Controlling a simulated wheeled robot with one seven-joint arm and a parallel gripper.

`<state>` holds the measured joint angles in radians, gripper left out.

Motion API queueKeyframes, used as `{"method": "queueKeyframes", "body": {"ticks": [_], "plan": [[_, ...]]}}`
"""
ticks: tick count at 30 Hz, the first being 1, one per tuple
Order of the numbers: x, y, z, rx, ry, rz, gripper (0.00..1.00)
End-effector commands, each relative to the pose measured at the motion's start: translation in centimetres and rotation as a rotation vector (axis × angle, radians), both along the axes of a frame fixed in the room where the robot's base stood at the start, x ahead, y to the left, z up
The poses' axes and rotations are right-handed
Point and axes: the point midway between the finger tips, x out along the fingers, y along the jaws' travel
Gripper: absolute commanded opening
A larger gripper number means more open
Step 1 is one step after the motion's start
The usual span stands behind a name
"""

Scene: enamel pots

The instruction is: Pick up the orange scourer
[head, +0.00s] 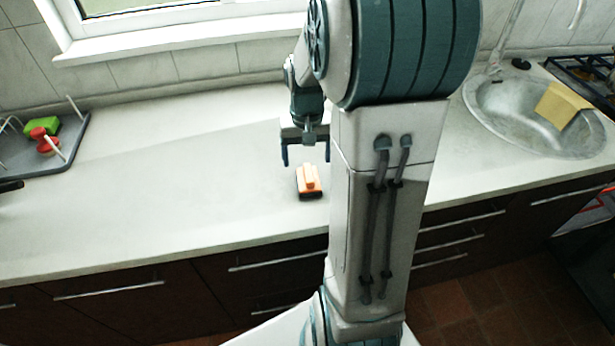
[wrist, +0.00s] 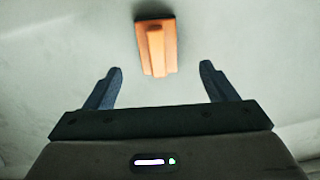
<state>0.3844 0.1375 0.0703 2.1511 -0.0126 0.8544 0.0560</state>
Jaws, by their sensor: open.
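The orange scourer (head: 309,181) lies on the pale countertop, with an orange grip on top and a dark underside. In the wrist view the scourer (wrist: 156,48) is beyond my fingertips, roughly centred between them. My gripper (head: 306,160) is open and empty above the counter, just behind the scourer in the head view. Its two dark fingers are spread apart in the wrist view (wrist: 160,72). No finger is seen touching the scourer. The right finger is partly hidden by my arm in the head view.
A grey dish rack (head: 62,150) with a green sponge (head: 43,127) and a red item (head: 42,139) stands at the left. A round sink (head: 500,112) with a yellow cloth (head: 560,104) is at the right, beside a hob (head: 590,75). The counter around the scourer is clear.

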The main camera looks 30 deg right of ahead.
Motion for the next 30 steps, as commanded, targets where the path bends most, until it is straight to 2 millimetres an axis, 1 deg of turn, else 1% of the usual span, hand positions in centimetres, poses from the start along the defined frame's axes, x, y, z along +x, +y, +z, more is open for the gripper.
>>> {"method": "queueKeyframes", "body": {"ticks": [1, 3, 8, 16, 20, 26, 29, 30], "plan": [[-0.1, 0.0, -0.7, 0.001, 0.003, 0.000, 0.78], [0.0, 0.1, -1.4, 0.001, 0.002, 0.002, 0.78], [-0.1, 0.1, -2.3, 0.000, 0.001, 0.004, 0.78], [-0.4, -0.1, -6.2, 0.001, 0.003, 0.006, 0.78], [-0.3, -0.1, -6.9, 0.000, 0.000, 0.006, 0.78], [-0.3, -0.1, -7.0, 0.000, -0.001, 0.007, 0.78], [-0.3, -0.1, -7.0, 0.000, -0.001, 0.007, 0.53], [-0.3, -0.1, -7.0, 0.000, -0.001, 0.007, 0.42]]}}
